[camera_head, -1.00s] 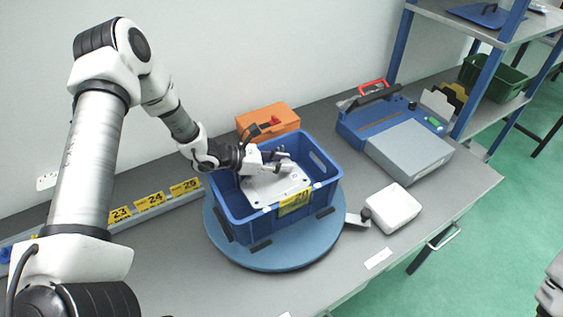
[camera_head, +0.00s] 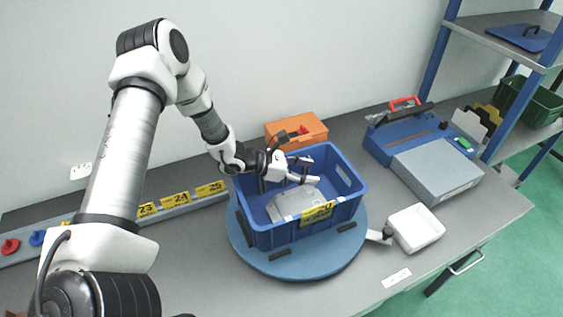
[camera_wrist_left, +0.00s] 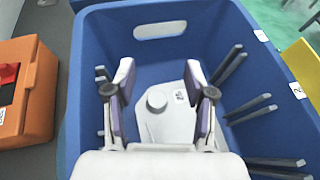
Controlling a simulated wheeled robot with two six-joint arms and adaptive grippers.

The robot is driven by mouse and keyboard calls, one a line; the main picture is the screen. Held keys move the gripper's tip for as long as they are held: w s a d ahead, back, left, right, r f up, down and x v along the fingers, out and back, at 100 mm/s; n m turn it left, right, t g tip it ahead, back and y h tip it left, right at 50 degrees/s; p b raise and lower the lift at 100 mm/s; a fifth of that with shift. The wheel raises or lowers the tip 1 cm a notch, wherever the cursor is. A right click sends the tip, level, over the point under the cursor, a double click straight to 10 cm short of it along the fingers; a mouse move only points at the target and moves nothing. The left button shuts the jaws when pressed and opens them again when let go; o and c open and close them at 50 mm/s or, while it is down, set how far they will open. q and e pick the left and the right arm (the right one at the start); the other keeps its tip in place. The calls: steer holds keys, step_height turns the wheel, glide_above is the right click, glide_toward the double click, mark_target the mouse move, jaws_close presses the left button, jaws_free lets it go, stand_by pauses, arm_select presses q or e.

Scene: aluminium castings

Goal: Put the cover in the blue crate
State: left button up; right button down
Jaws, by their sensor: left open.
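The cover (camera_head: 292,204), a light grey metal casting, lies inside the blue crate (camera_head: 268,238). The crate stands on a round blue turntable (camera_head: 290,268). My left gripper (camera_head: 309,170) is open over the crate, above the cover and apart from it. In the left wrist view the cover (camera_wrist_left: 165,122) shows a round boss and a small label, between and beyond the open fingers of my left gripper (camera_wrist_left: 160,88). My gripper hides part of the cover there. My right gripper is not in view.
An orange case (camera_head: 298,130) stands behind the crate. A white bin (camera_head: 416,228) and a small metal lever (camera_head: 380,236) are at right of the turntable. A blue and grey machine (camera_head: 425,160) stands at the back right. Numbered rail (camera_head: 175,205) runs along the left.

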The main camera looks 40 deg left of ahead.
arm_select(q)
steer(key=p+v, duration=0.2)
steer(key=v, duration=1)
steer(key=shift+f, duration=0.2)
